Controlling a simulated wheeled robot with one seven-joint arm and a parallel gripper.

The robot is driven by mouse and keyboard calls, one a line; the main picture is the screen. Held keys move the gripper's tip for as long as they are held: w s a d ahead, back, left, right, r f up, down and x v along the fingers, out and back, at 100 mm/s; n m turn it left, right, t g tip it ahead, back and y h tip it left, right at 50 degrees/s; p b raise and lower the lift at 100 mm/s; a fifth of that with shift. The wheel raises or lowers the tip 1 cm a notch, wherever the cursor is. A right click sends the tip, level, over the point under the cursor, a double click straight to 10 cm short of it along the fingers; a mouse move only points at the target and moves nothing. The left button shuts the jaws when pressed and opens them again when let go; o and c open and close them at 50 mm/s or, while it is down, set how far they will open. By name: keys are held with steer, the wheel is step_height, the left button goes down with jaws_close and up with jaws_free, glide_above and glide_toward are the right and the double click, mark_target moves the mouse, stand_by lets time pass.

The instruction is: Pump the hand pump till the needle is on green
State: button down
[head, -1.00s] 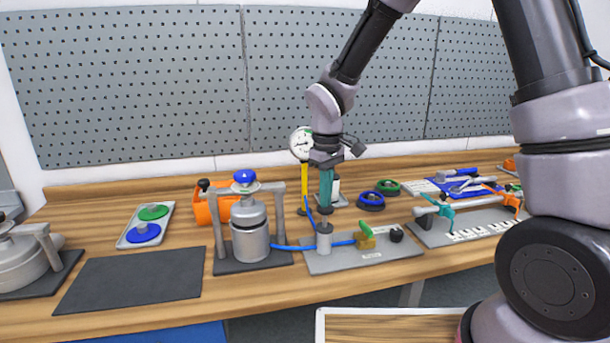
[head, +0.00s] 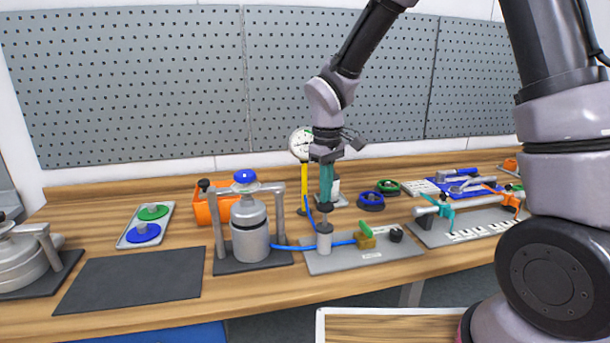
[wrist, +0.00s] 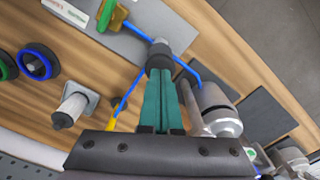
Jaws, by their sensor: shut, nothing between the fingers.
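The hand pump is a small grey cylinder (head: 324,241) with a dark knob (head: 325,227) on top, standing on a grey plate (head: 400,254). My gripper (head: 326,205) points down over the pump with its teal fingers shut. In the wrist view the shut fingers (wrist: 162,100) reach to a dark knob (wrist: 159,55); I cannot tell whether they press on it. The round white gauge (head: 301,144) stands behind on a yellow post (head: 304,188). My gripper's wrist partly covers its face, and the needle is too small to read against the green.
A blue hose (head: 290,247) joins the pump to a silver drum (head: 250,230) in a frame at left. A brass valve with a green handle (head: 366,229) sits right of the pump. Blue and green rings (head: 371,201) lie behind. A dark mat (head: 135,279) is empty.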

mark_target(325, 208)
steer(key=shift+f, duration=2.35)
steer(key=shift+r, duration=2.8)
stand_by(1.1)
steer(key=shift+r, duration=0.1)
steer(key=shift+r, duration=2.9)
